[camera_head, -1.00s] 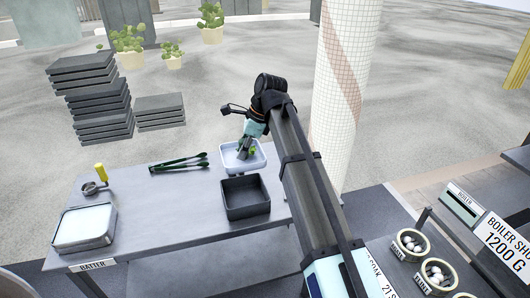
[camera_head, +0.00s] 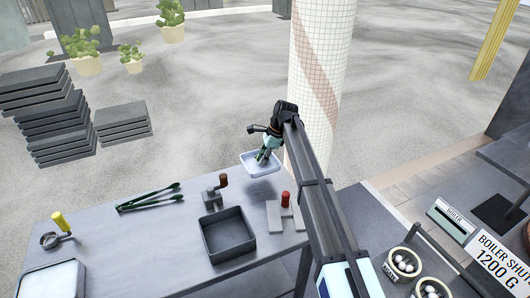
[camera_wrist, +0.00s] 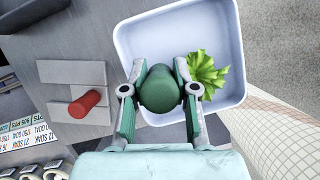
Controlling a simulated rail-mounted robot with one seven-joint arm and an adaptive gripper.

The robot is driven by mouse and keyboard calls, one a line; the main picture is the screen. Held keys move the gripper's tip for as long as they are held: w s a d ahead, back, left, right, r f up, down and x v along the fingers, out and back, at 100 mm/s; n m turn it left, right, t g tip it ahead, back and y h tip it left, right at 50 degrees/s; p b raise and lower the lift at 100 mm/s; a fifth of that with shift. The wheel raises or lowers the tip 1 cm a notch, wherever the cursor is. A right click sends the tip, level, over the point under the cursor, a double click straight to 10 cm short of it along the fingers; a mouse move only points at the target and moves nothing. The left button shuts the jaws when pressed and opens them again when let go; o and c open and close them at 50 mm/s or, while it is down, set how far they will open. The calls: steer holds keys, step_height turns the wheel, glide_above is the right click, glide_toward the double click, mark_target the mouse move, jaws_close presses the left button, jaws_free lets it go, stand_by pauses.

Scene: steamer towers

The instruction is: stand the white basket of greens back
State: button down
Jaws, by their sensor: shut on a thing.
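The white basket (camera_head: 262,171) is a shallow white tray with rounded corners. It hangs near the table's back right edge, in front of the tiled pillar, and looks held clear of the tabletop. In the wrist view its white floor (camera_wrist: 172,38) fills the upper middle. Leafy greens (camera_wrist: 207,72) lie in it near its right side. My gripper (camera_wrist: 159,72) is shut on a thick green handle (camera_wrist: 160,90) that stands up from the basket. In the head view my gripper (camera_head: 265,152) is small and partly merges with the greens.
A dark open tray (camera_head: 228,252) stands on the grey table (camera_head: 130,245). Beside it are a brown-handled tool (camera_head: 213,195) and a red-handled block (camera_head: 275,217). Green tongs (camera_head: 150,197) lie to the left. The tiled pillar (camera_head: 318,85) stands close behind the basket.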

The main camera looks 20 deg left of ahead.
mark_target(276, 161)
steer(key=shift+w+d+f, duration=0.1)
steer(key=shift+w+f, duration=0.2)
steer(key=shift+w, duration=0.2)
steer(key=shift+w+d+f, duration=0.1)
steer(key=shift+w+f, duration=0.15)
steer(key=shift+w, duration=0.2)
steer(key=shift+s+p, duration=0.1)
steer(key=shift+p, duration=0.25)
steer(key=shift+f+b, duration=0.65)
steer(key=shift+f, duration=2.3)
steer(key=shift+f, duration=0.45)
steer(key=c, duration=0.8)
jaws_free()
steer(key=v, duration=1.2)
